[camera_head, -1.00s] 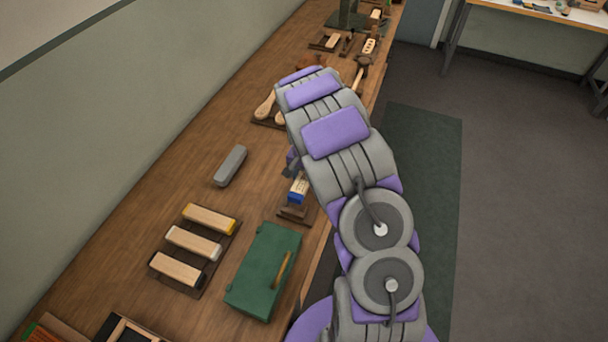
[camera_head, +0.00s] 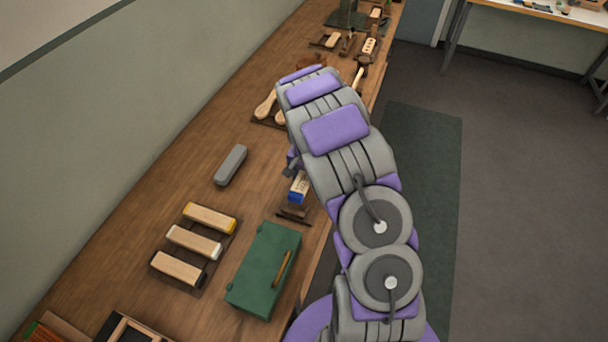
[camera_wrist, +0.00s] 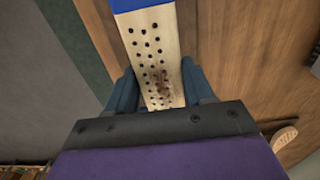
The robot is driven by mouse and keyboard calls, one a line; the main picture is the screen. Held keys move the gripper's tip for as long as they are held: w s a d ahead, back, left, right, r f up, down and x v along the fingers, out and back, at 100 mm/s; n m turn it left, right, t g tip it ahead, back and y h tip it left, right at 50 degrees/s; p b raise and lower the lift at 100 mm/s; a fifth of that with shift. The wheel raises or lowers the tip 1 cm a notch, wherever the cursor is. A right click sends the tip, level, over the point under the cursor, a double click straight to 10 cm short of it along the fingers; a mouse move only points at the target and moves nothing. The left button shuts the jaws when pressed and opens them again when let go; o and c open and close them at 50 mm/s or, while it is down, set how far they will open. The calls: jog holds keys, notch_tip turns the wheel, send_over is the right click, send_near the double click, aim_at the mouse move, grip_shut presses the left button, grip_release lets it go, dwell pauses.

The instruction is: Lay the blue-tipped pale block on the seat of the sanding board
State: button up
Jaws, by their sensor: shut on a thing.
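The pale block with a blue tip (camera_head: 299,187) is held by my gripper, partly hidden behind my arm in the head view. In the wrist view the pale block (camera_wrist: 152,50) shows rows of dark holes, with its blue end at the top edge. My gripper (camera_wrist: 160,88) is shut on its sides. A small dark brown wooden piece (camera_head: 292,213), seemingly the sanding board, lies on the bench just below the block. My arm hides part of it. Whether block and board touch is hard to tell.
A green box (camera_head: 262,262) stands in front of the board. Several pale blocks with coloured tips (camera_head: 194,242) lie on a dark rack to the left. A grey block (camera_head: 230,165) lies behind them. Wooden tools (camera_head: 266,105) lie further back. The bench's right edge is close.

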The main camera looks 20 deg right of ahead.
grip_shut()
jog(key=shift+f, duration=0.2)
jog(key=shift+f, duration=1.65)
jog(key=shift+f, duration=0.35)
jog(key=o, duration=1.7)
grip_release()
jog(key=shift+c, duration=0.2)
jog(key=shift+r, duration=0.1)
